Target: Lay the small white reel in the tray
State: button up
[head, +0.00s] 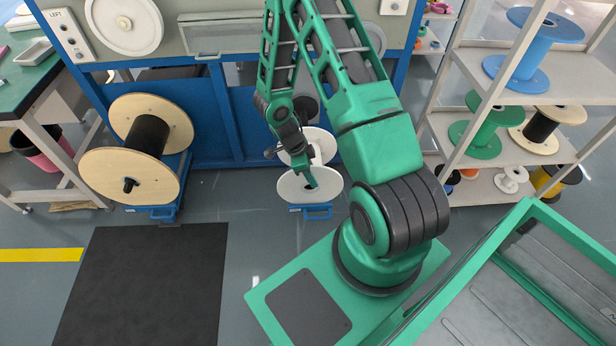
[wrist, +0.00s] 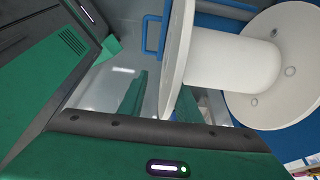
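A white reel (head: 310,186) with two wide flanges and a bare core sits on a low blue stand (head: 318,212) in front of the blue machine frame. It fills the upper right of the wrist view (wrist: 230,55). My gripper (head: 312,182) is at its near flange. In the wrist view my gripper (wrist: 160,103) looks open, with the flange edge reaching in between its fingers and a gap on the left finger's side. Contact cannot be told. A green-rimmed tray (head: 450,293) with a grey floor is at the lower right and looks empty.
A smaller white reel (head: 511,179) lies on the bottom shelf at right, among coloured reels. A large wooden reel (head: 101,174) with black cable stands at left. A shallow pale tray (head: 33,52) lies on the green table. A black mat (head: 145,285) and open floor are at lower left.

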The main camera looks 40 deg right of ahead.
jog(key=shift+s+a+f, duration=0.1)
jog(key=shift+a, duration=0.2)
jog(key=v, duration=1.1)
jog(key=shift+d, duration=0.25)
